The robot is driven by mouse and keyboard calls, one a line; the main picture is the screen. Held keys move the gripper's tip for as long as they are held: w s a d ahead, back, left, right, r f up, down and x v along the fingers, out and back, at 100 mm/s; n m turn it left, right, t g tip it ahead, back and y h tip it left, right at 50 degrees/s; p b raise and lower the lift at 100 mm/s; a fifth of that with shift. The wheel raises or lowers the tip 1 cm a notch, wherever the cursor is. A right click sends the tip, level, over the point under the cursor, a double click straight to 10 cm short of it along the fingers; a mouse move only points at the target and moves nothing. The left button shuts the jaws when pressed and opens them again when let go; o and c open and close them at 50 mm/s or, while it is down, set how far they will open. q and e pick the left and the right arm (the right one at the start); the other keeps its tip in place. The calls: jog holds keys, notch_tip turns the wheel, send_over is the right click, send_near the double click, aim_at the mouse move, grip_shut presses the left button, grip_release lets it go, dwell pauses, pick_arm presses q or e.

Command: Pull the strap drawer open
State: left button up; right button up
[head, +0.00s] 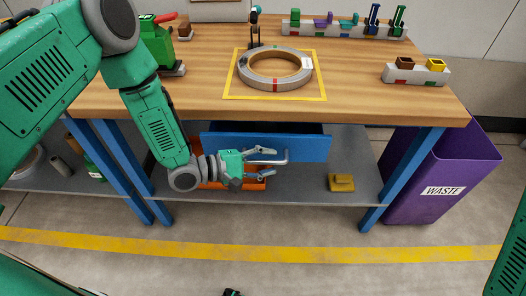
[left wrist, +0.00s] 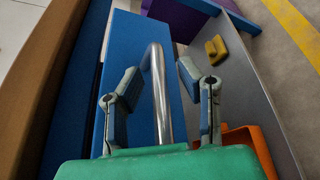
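The strap drawer is blue; its front panel (head: 225,146) hangs under the wooden bench top, with a dark gap above its top edge. A silver bar handle (head: 286,157) runs along the front. In the left wrist view, the handle (left wrist: 159,105) crosses the blue front (left wrist: 180,110). My left gripper (head: 273,163) is at the handle. Its two fingers (left wrist: 158,75) stand apart, one on each side of the bar, with visible room between. The drawer's inside is mostly hidden.
Below the drawer, a grey shelf (head: 300,188) holds an orange bin (head: 252,184) behind my gripper and a yellow block (head: 341,183). Blue bench legs (head: 405,180) stand either side. A purple waste bin (head: 430,205) is at right. A strap coil (head: 248,75) lies on the bench top (head: 185,98).

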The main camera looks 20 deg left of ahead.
pick_arm(q)
jog(key=shift+c, duration=0.3)
grip_shut()
jog(key=s+d+p, duration=0.2)
jog(key=s+d, duration=0.1)
jog(key=s, duration=0.7)
jog(key=s+d+p, duration=0.2)
jog(key=s+d, duration=0.1)
jog(key=s, duration=0.7)
jog(key=shift+s, duration=0.35)
jog(key=shift+c, duration=1.5)
grip_release()
jog(key=shift+f, duration=0.1)
jog(key=o, duration=1)
